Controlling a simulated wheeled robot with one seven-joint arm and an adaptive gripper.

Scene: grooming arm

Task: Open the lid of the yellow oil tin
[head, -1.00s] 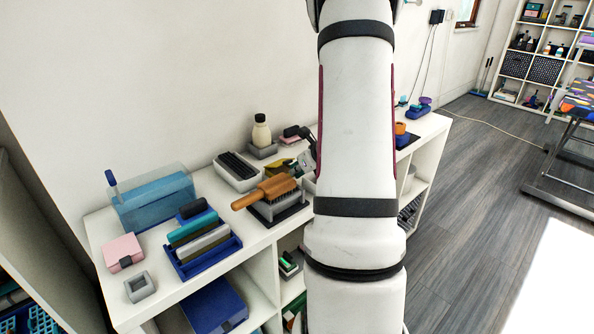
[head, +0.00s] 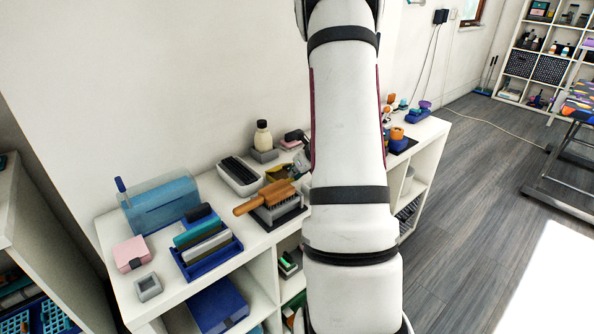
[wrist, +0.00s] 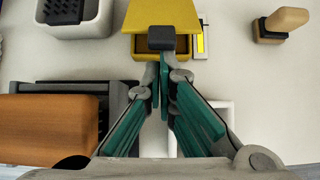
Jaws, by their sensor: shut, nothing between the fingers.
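The yellow oil tin (wrist: 135,57) is at the top middle of the wrist view. Its yellow lid (wrist: 160,15) appears tilted up, with a dark grey tab (wrist: 161,38) on its front edge. Below that edge part of the tin's darker inside shows. My gripper (wrist: 163,70) is shut and empty, its teal fingertips together right at the tab; whether they touch it I cannot tell. In the head view the tin (head: 277,173) shows small behind the brush, beside my gripper (head: 301,160), and my arm hides part of that area.
A wooden brush (head: 265,197) on a grey holder stands close in front of the tin. A grey tray with a black insert (head: 239,175) is to its left, and a cream bottle (head: 263,136) behind. A wooden-handled tool (wrist: 281,24) lies right of the tin in the wrist view.

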